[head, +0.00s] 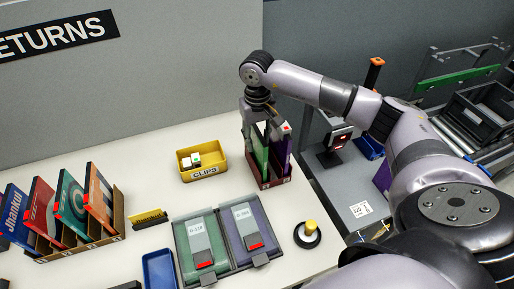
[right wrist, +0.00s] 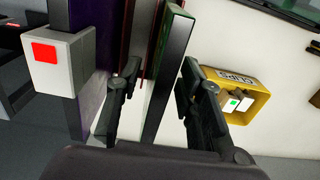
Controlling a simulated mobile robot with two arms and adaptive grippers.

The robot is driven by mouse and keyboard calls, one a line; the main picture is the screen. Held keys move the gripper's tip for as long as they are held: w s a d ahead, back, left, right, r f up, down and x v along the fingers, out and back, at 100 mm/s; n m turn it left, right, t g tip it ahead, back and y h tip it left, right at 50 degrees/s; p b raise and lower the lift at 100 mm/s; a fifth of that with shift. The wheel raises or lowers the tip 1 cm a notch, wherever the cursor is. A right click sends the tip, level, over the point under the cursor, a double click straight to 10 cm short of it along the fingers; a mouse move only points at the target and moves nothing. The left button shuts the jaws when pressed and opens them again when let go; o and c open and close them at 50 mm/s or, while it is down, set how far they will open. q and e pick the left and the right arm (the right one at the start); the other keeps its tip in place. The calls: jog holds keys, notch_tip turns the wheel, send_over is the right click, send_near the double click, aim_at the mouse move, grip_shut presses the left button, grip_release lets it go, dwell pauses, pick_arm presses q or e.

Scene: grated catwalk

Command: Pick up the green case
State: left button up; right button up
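The green case (head: 260,148) stands upright in a dark red rack (head: 268,184) at the right end of the counter. A purple case (head: 281,152) stands beside it on the right. My right gripper (head: 266,121) comes down over the rack from above. In the right wrist view the green case (right wrist: 167,72) lies between the two fingers of my right gripper (right wrist: 160,78). The fingers are spread, with a gap between the left finger and the case. A white tag with a red square (right wrist: 54,60) is on the purple case (right wrist: 88,50). My left gripper is not in view.
A yellow clips bin (head: 203,162) stands left of the rack. A folder with two panels (head: 225,240), a round holder with a yellow knob (head: 308,234) and a blue tray (head: 159,270) lie in front. Several cases stand in a rack (head: 82,245) at left.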

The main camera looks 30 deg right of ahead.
aim_at(257, 152)
jog(key=shift+f, duration=1.3)
jog(key=shift+c, duration=0.4)
grip_shut()
